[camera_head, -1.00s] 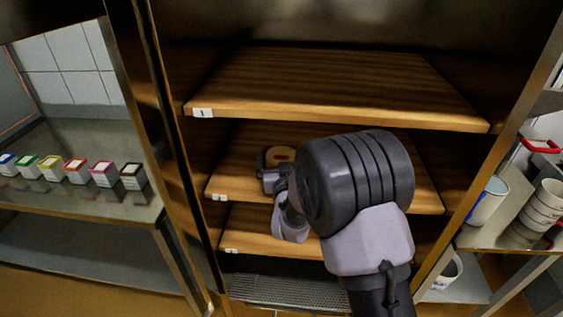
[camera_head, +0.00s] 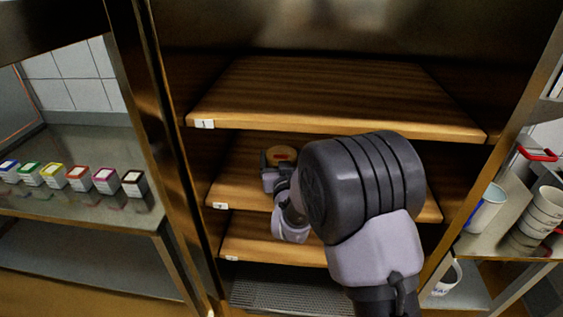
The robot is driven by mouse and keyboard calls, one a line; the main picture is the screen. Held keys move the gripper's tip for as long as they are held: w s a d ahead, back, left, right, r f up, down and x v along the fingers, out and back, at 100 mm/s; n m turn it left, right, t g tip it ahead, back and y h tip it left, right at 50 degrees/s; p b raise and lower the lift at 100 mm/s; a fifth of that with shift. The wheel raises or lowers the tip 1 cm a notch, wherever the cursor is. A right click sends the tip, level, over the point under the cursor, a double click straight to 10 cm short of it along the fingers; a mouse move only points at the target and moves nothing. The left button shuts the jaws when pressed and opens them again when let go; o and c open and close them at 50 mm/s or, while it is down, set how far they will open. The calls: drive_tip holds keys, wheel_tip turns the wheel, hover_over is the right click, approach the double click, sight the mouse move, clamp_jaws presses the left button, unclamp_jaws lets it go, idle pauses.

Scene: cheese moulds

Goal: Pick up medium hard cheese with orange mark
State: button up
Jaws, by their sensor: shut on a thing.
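The fingertips are only partly visible, and my arm hides the right part of the cheese's surroundings. I cannot tell whether the cheese rests on the shelf or is slightly above it.
The cabinet has a top wooden shelf (camera_head: 330,95) with a tag, a middle shelf (camera_head: 235,180) and a lower shelf (camera_head: 260,238). Several coloured boxes (camera_head: 78,175) stand on the left counter. The top shelf is bare.

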drive_tip(key=s+a+r, duration=0.1)
drive_tip(key=s+a, duration=0.2)
drive_tip(key=s, duration=0.4)
drive_tip(key=s+a+r, duration=0.1)
drive_tip(key=s+a, duration=0.2)
drive_tip(key=s, duration=0.4)
drive_tip(key=shift+s+a+p, duration=0.2)
drive_tip(key=shift+s+p, duration=0.15)
drive_tip(key=shift+p, duration=0.1)
